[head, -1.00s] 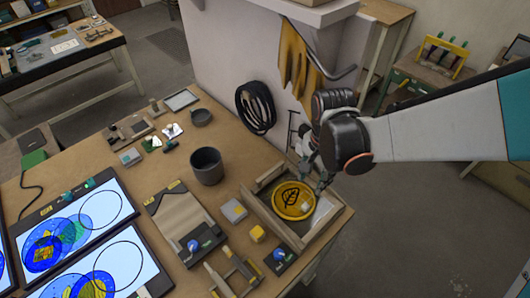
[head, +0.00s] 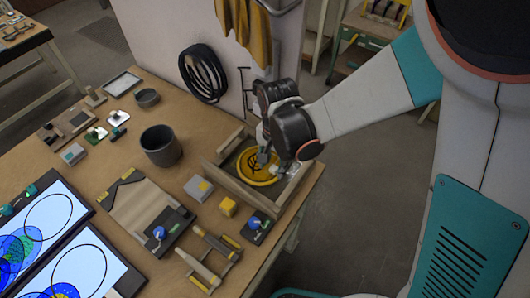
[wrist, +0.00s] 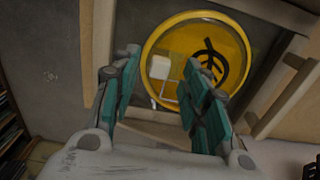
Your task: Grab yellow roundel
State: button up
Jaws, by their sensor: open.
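The yellow roundel (head: 258,167) is a round yellow disc with a black leaf drawing. It lies in a shallow wooden tray (head: 238,187) at the table's right corner. In the wrist view the roundel (wrist: 226,45) shows just beyond the fingertips, with a pale reflection on its face. My gripper (head: 277,163) is over the tray at the roundel's right side, and partly hides it in the head view. In the wrist view my gripper (wrist: 158,85) has its two teal-padded fingers spread apart with nothing between them. I cannot tell whether a fingertip touches the roundel.
The tray's wooden walls rise around the roundel. A yellow cube (head: 228,206), a grey block (head: 198,188) and a dark cup (head: 161,146) stand left of the tray. A black coil (head: 203,73) hangs on the wall behind.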

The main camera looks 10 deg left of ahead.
jog(key=shift+f, duration=0.7)
jog(key=shift+r, duration=0.1)
jog(key=shift+c, duration=0.3)
grip_shut()
